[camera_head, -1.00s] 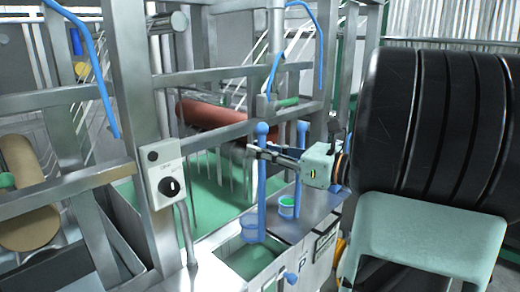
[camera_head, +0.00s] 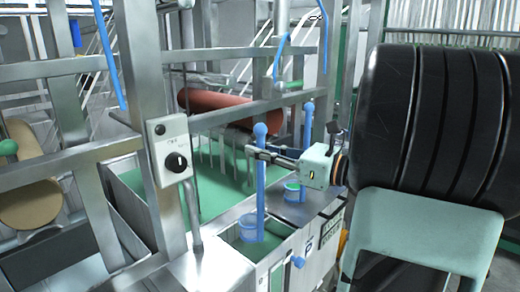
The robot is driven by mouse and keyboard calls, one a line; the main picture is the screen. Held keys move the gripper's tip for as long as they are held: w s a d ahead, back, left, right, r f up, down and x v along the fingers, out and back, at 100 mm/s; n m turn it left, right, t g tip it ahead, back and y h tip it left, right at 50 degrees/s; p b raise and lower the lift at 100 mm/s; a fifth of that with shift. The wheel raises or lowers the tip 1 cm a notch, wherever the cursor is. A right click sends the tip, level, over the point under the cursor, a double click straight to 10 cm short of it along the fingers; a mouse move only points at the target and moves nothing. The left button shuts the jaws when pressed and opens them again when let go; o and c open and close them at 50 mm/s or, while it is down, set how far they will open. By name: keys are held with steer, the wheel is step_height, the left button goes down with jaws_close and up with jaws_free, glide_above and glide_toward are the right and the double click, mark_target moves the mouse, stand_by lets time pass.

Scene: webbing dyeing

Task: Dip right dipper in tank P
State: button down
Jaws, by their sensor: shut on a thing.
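My gripper (camera_head: 254,154) is shut on the upright handle of a blue dipper (camera_head: 261,185), below its round knob. The dipper's clear blue cup (camera_head: 250,229) hangs within the opening of tank P (camera_head: 280,257), which holds green liquid. Whether the cup's bottom is under the liquid I cannot tell for sure. The letter P is on the tank's front. A second blue dipper (camera_head: 307,132) stands behind and to the right, its cup at a round green-rimmed opening, apart from my gripper.
A grey switch box (camera_head: 170,150) on a steel post stands left of the tank. A large green bath (camera_head: 215,188) with a red roller (camera_head: 225,108) lies behind. Steel rails cross above it. A blue-knobbed valve (camera_head: 298,262) sticks out at the tank's front.

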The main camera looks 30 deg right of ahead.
mark_target(260, 201)
steer(key=shift+f+b, duration=4.35)
steer(key=shift+f, duration=2.6)
steer(key=shift+r, duration=0.1)
step_height(260, 201, up, 17)
steer(key=p, duration=1.5)
steer(key=shift+f, duration=0.25)
